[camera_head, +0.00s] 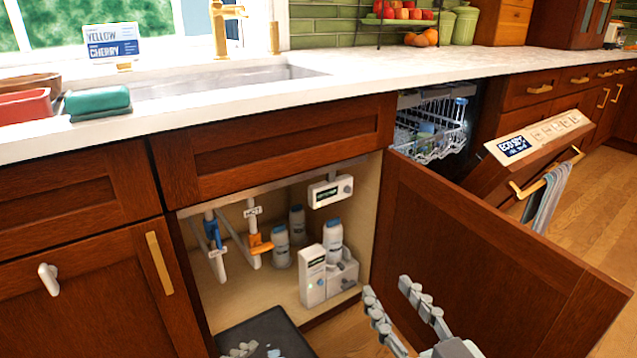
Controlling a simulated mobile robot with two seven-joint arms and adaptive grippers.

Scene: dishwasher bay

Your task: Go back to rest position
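My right gripper (391,292) is at the lower right of the head view. Its two fingers are spread apart with nothing between them. It hangs in front of the open sink cabinet, close to the open cabinet door (470,250). I cannot tell whether it touches the door.
The under-sink cabinet is open, with white bottles (333,240), pipes and a white device (313,278) inside. A dark mat (285,335) lies at the bottom. The dishwasher door (535,140) stands part open with a towel (548,195). Free wooden floor (600,210) lies at right.

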